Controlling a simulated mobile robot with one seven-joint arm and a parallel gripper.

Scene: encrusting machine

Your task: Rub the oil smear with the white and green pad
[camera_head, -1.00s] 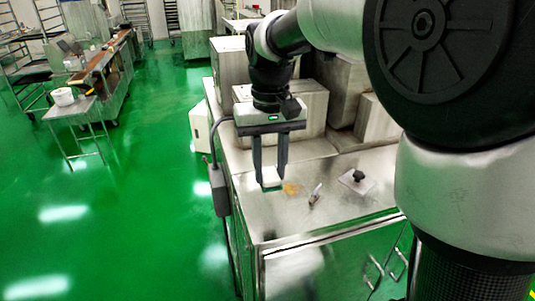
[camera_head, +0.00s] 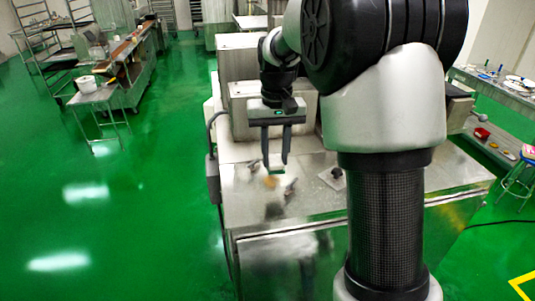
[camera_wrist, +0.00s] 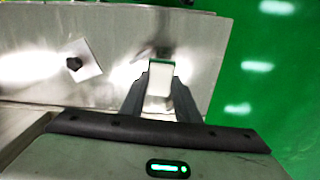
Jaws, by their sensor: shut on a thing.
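My gripper (camera_head: 277,167) points down over the steel top of the machine (camera_head: 240,200). It is shut on the white and green pad, which shows between the fingers in the wrist view (camera_wrist: 160,88) as a white block with a green strip at its far end. The oil smear (camera_head: 271,182) is a small orange-brown patch on the steel, just in front of the fingertips in the head view. I cannot make it out in the wrist view. Whether the pad touches the steel cannot be told.
A small dark-and-silver item (camera_head: 290,188) lies right of the smear. A light square plate with a black knob (camera_head: 333,178) lies farther right; the wrist view shows it too (camera_wrist: 86,60). Steel boxes (camera_head: 243,105) stand behind. Green floor (camera_head: 150,220) is open at left.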

